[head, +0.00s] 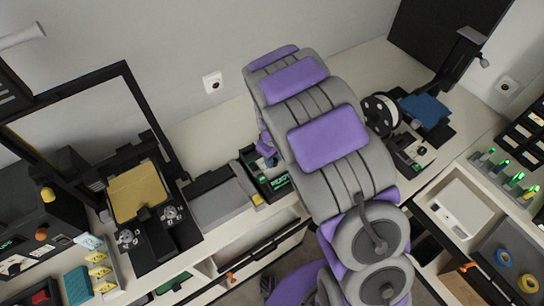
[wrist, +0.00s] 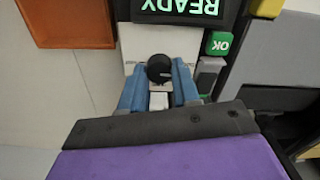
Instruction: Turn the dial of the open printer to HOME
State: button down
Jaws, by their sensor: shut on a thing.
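A black round dial (wrist: 159,67) stands on a white panel in the wrist view. My gripper (wrist: 159,84) has its two blue fingers on either side of the dial, shut on it. Beside the panel is a black screen (wrist: 178,8) with READY in green, upside down in this view. A green OK button (wrist: 219,43) is right of the dial. In the head view the lit screen (head: 280,183) shows just left of my arm, and my gripper (head: 266,155) is partly visible over that panel. My arm hides the dial there. No dial marking for HOME is readable.
An orange tray (wrist: 72,22) lies near the panel in the wrist view. A drawer (head: 250,253) hangs below the counter.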

jog(key=shift+s, duration=0.1)
jog(key=m+p, duration=0.1)
jog(key=m, duration=0.3)
jog(key=shift+d, duration=0.1)
jog(key=m+p, duration=0.2)
jog(key=m, duration=0.2)
jog(key=shift+m, duration=0.3)
jog(key=m+p, duration=0.1)
jog(key=m, duration=0.3)
jog(key=shift+s+m, duration=0.1)
jog(key=shift+m, duration=0.2)
jog(key=shift+m+p, duration=0.85)
jog(key=shift+m, duration=1.15)
